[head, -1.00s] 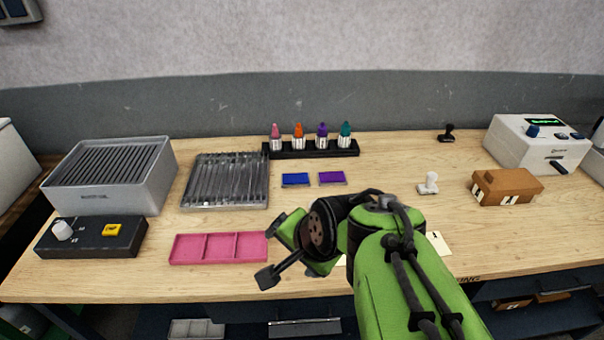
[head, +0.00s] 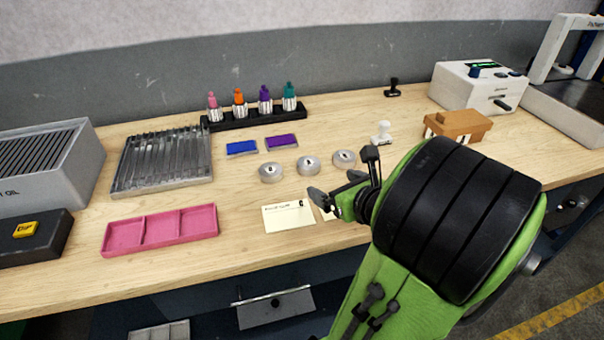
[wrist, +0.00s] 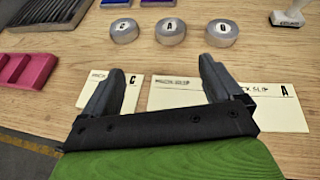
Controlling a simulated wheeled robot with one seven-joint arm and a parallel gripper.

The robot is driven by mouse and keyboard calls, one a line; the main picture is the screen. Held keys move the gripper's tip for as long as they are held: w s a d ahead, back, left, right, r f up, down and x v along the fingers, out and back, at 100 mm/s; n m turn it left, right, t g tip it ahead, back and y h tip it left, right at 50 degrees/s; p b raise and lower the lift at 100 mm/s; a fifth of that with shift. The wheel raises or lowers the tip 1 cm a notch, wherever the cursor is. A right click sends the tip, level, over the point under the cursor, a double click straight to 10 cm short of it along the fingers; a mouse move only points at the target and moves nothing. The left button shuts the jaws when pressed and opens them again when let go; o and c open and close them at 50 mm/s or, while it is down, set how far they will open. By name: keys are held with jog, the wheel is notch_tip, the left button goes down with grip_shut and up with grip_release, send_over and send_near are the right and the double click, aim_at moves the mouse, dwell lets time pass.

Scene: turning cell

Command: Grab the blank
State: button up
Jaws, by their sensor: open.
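Three round, silvery metal discs with dark letters on top stand in a row on the bench: left (head: 271,173), middle (head: 308,166) and right (head: 344,160). They look like the blanks; I cannot tell which one is meant. The wrist view shows the same left (wrist: 124,33), middle (wrist: 170,34) and right (wrist: 222,35) discs, lying beyond the fingertips. My gripper (head: 345,180) is open and empty, on the near side of the discs and apart from them. In the wrist view its fingers (wrist: 163,72) spread above paper slips.
Paper slips (head: 289,217) lie before the discs. A white stamp (head: 382,131) and brown box (head: 458,123) stand to the right.

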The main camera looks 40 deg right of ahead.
jog(key=shift+s+d+m+h, duration=0.35)
jog(key=shift+d+m, duration=0.15)
jog(key=shift+m, duration=0.1)
jog(key=p, duration=0.5)
send_near(308, 161)
jog(key=shift+v, duration=1.05)
jog(key=shift+w+p, duration=0.35)
jog(key=shift+p, duration=0.3)
jog(key=p, duration=0.2)
jog(key=shift+w+f+p, duration=0.35)
jog(key=shift+w, duration=0.05)
jog(key=p+x, duration=0.1)
jog(key=x, duration=0.7)
jog(key=shift+w+d+f, duration=0.15)
jog(key=shift+d+f, duration=0.1)
jog(key=shift+d, duration=0.05)
jog(key=c, duration=1.2)
jog(key=shift+c, duration=0.2)
jog(key=shift+r+p, duration=0.2)
jog(key=shift+p, duration=0.1)
